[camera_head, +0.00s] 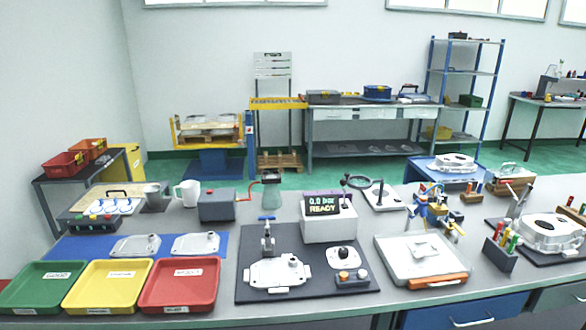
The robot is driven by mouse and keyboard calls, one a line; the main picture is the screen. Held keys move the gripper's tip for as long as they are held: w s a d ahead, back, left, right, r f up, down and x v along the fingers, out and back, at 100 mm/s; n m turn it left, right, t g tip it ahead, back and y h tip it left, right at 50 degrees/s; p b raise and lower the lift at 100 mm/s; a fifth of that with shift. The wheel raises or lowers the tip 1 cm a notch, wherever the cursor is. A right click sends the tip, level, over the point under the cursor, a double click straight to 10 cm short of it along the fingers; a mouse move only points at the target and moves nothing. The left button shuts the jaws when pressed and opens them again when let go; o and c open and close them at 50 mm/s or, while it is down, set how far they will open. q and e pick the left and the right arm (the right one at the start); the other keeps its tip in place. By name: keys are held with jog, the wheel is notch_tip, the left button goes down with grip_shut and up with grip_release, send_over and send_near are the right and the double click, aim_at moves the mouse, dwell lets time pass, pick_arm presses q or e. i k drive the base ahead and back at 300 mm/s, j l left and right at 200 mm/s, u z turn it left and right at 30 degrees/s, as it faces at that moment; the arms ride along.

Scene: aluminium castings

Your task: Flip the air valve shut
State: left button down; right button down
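A grey tester box (328,224) with a display reading "0.0 bar READY" stands at the back of a dark mat (300,240) on the bench. In front of it, a light casting (277,272) lies below an upright clamp-like post with a blue T-shaped handle (267,219). A pale plate with a dark round part (344,257) and a small dark box with an orange and a grey button (352,279) sit at the mat's right. I cannot tell which part is the air valve or how its lever stands. Neither gripper shows.
Green, yellow and red trays (180,309) line the front left, with two castings (195,243) on a blue mat behind. A grey box with a red crank (217,205) and a bottle (271,192) stand behind.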

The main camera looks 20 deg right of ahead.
aim_at(452, 221)
jog(key=z, duration=1)
